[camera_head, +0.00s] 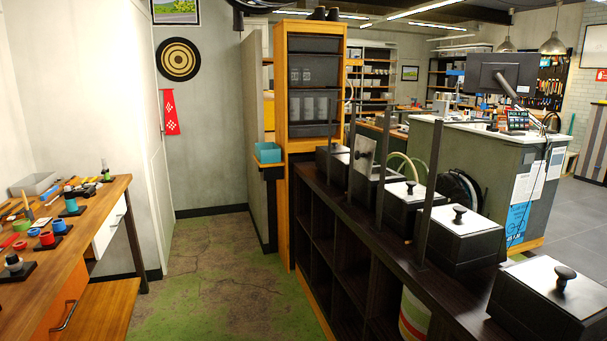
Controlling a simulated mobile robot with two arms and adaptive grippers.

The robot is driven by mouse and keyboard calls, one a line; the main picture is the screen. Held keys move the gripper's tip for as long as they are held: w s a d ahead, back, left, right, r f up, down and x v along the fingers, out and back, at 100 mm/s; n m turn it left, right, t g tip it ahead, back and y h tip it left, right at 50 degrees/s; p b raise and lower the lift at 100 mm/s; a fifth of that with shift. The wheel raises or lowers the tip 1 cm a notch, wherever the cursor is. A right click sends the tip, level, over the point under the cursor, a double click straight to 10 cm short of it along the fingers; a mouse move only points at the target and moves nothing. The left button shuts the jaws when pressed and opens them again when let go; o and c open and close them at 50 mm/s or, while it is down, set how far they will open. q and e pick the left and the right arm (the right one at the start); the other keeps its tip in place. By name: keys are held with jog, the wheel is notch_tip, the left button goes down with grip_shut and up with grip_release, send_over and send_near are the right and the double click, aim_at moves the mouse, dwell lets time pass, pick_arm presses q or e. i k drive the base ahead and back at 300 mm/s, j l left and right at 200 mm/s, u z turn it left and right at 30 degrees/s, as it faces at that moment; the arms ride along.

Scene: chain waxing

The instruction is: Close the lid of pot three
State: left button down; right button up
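Several black square pots stand in a row on a long dark shelf unit at the right. The second from the far end is an open pot (373,189). Its pale lid (359,146) stands tilted up, with the black knob on the side facing me. The other pots have pale lids lying flat: the nearest pot (535,315), the pot behind it (455,254), the one after that (400,220) and the farthest pot (325,168). I see no numbers on the pots, so I cannot tell which is pot three. Neither gripper is in view.
Dark upright posts (430,190) rise beside the pots. The dark shelf top (425,278) leaves a narrow strip in front of them. A wooden workbench (70,255) with small parts stands at the left. The floor (215,265) between bench and shelf is clear.

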aim_at(364, 147)
jog(key=i+z, duration=0.3)
jog(key=i+j+z, duration=0.2)
jog(key=i+z, duration=0.15)
jog(key=i+j+z, duration=0.25)
jog(key=z, duration=0.15)
jog(key=i+j+z, duration=0.15)
jog(key=j+z, duration=0.25)
